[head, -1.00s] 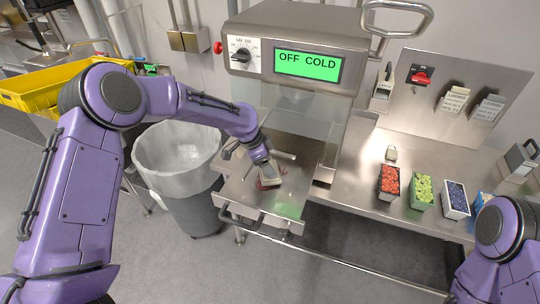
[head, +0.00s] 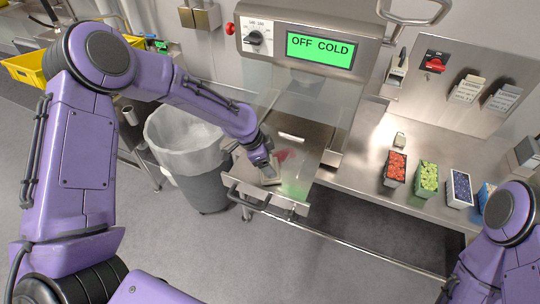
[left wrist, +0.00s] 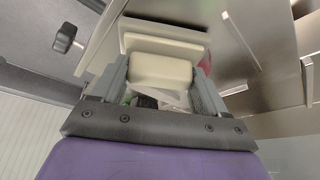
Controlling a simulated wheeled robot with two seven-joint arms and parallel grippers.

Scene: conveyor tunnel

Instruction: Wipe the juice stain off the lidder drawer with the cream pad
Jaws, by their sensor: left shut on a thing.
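The lidder drawer (head: 310,148) is a steel tray pulled out under the lidding machine. A red juice stain (head: 283,155) lies on it, just behind and right of my left gripper (head: 268,174); a small pink-red part of it shows beside the pad in the left wrist view (left wrist: 205,64). My left gripper is shut on the cream pad (left wrist: 160,70), which is held low at the drawer's front left part. The pad also shows under the fingers in the head view (head: 271,181). Whether it touches the metal is hard to tell. My right gripper is out of view.
The machine's display (head: 320,50) reads OFF COLD. A lined bin (head: 190,145) stands left of the drawer. Punnets of red (head: 395,167), green (head: 427,177) and blue fruit (head: 460,187) stand on the bench at right. The drawer's handle (head: 262,205) projects in front.

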